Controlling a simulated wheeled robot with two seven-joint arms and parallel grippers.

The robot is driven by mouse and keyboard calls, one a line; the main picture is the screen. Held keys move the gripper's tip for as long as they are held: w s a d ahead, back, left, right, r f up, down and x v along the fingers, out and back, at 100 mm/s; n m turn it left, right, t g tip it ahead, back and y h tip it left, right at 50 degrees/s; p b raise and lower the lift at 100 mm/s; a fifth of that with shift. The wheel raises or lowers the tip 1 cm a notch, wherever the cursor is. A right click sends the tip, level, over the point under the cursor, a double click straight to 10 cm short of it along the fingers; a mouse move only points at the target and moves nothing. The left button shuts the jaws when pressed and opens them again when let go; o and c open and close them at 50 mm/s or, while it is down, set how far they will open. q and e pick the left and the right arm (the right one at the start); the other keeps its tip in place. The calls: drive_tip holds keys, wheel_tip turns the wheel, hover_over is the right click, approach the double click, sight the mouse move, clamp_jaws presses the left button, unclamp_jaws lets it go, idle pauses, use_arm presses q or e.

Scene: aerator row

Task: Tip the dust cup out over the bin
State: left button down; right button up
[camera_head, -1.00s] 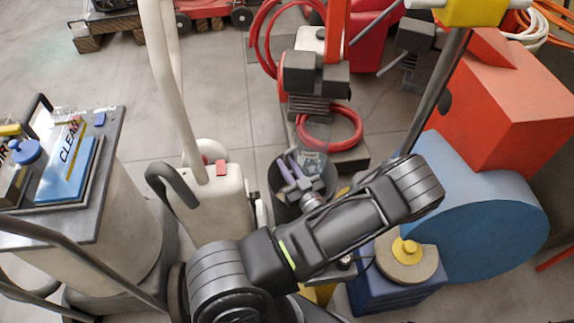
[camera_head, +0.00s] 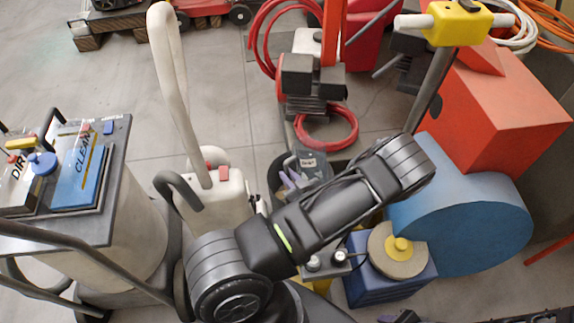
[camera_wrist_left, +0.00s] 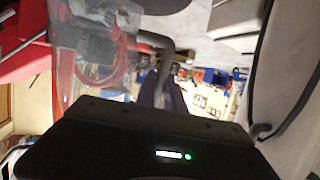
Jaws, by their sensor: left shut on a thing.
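The dust cup (camera_head: 316,168), clear and see-through with a small label, is in the middle of the head view, partly behind my arm. In the left wrist view the clear cup (camera_wrist_left: 92,62) is at the upper left, with a grey handle beside it. My left gripper (camera_head: 292,181) has purplish fingers and is shut on the cup, seemingly at its handle; my wrist hides part of the grip. A dark round bin (camera_head: 275,178) shows below and left of the cup, mostly covered by my arm. I cannot tell how far the cup is tilted. My right gripper is not in view.
A cream upright machine (camera_head: 212,195) stands close on the left. A blue box with a round yellow-knobbed disc (camera_head: 397,252) and a large blue drum (camera_head: 470,225) are on the right. A red hose (camera_head: 328,135) lies behind. Open floor (camera_head: 120,80) is at upper left.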

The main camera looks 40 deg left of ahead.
use_arm(q)
drive_tip(key=h+p, duration=0.1)
drive_tip(key=d+g+h+p, duration=0.1)
drive_tip(key=p, duration=0.1)
drive_tip(key=f+h+p, duration=0.1)
drive_tip(key=p, duration=0.1)
drive_tip(key=shift+s+d+h, duration=0.15)
drive_tip(key=shift+s+h, duration=0.1)
drive_tip(key=shift+h, duration=0.05)
drive_tip(key=h+p, duration=0.1)
drive_tip(key=a+g+h+p, duration=0.1)
drive_tip(key=h, duration=0.1)
drive_tip(key=a+f+g+h+p, duration=0.1)
drive_tip(key=p, duration=0.1)
drive_tip(key=shift+w+h, duration=0.3)
drive_tip(key=shift+w, duration=0.05)
drive_tip(key=a+g+h+b, duration=0.1)
drive_tip(key=h+b, duration=0.3)
drive_tip(key=b, duration=0.1)
drive_tip(key=f+g+h+b, duration=0.1)
drive_tip(key=h+b, duration=0.3)
drive_tip(key=b, duration=0.2)
drive_tip(key=w+a+g+h+b, duration=0.1)
drive_tip(key=g+h+b, duration=0.1)
drive_tip(key=b, duration=0.4)
drive_tip(key=shift+a+f+h, duration=0.3)
drive_tip(key=shift+f+h, duration=0.05)
drive_tip(key=shift+h, duration=0.55)
drive_tip(key=shift+d, duration=0.1)
